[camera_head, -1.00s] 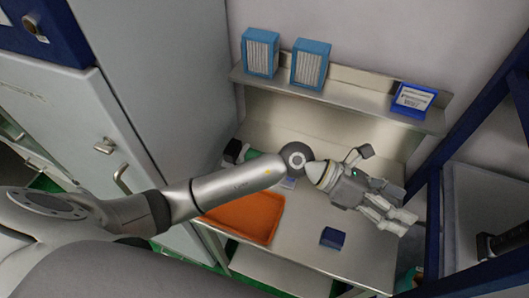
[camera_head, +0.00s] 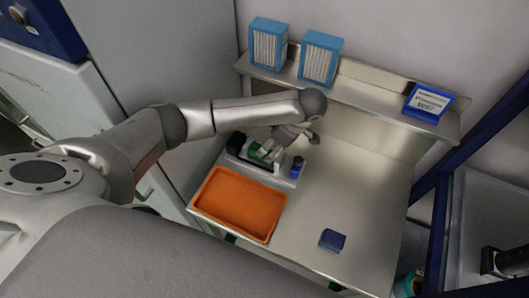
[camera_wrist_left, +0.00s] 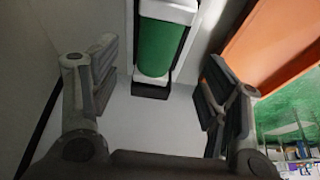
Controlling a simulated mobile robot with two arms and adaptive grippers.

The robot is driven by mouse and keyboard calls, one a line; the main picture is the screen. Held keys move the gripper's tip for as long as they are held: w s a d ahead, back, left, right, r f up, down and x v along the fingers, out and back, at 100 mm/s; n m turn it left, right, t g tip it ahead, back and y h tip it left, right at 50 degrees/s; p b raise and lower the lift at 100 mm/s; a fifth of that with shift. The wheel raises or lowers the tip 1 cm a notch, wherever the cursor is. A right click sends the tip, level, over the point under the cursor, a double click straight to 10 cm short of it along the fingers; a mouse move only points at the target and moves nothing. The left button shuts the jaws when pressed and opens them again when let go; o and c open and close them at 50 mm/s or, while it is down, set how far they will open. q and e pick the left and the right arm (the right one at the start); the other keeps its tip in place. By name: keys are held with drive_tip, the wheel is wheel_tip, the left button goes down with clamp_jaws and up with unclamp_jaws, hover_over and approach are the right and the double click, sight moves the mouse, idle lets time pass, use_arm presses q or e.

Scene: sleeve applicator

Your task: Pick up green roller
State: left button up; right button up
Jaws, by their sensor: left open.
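The green roller (camera_head: 256,150) sits in a light-coloured device (camera_head: 240,163) at the back left of the steel table. My left gripper (camera_head: 266,153) is above it and partly covers it in the head view. In the left wrist view the green roller (camera_wrist_left: 158,45) appears at the top centre, with white parts around its upper end and a dark part at its lower end. The open fingers of my left gripper (camera_wrist_left: 157,75) stand to either side of the view, apart from the roller, with nothing between them. My right gripper is not in view.
An orange tray (camera_head: 238,206) lies in front of the device. A small blue bottle-like object (camera_head: 297,167) stands right beside it. A dark blue box (camera_head: 333,240) lies near the front edge. Blue boxes (camera_head: 320,59) stand on the shelf above.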

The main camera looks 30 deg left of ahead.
use_arm(q)
drive_tip(key=shift+x, duration=1.45)
drive_tip(key=b+x, duration=0.2)
drive_tip(key=x, duration=0.2)
drive_tip(key=shift+w+f, duration=0.1)
drive_tip(key=shift+f, duration=0.05)
drive_tip(key=shift+d, duration=0.1)
drive_tip(key=c, duration=1.4)
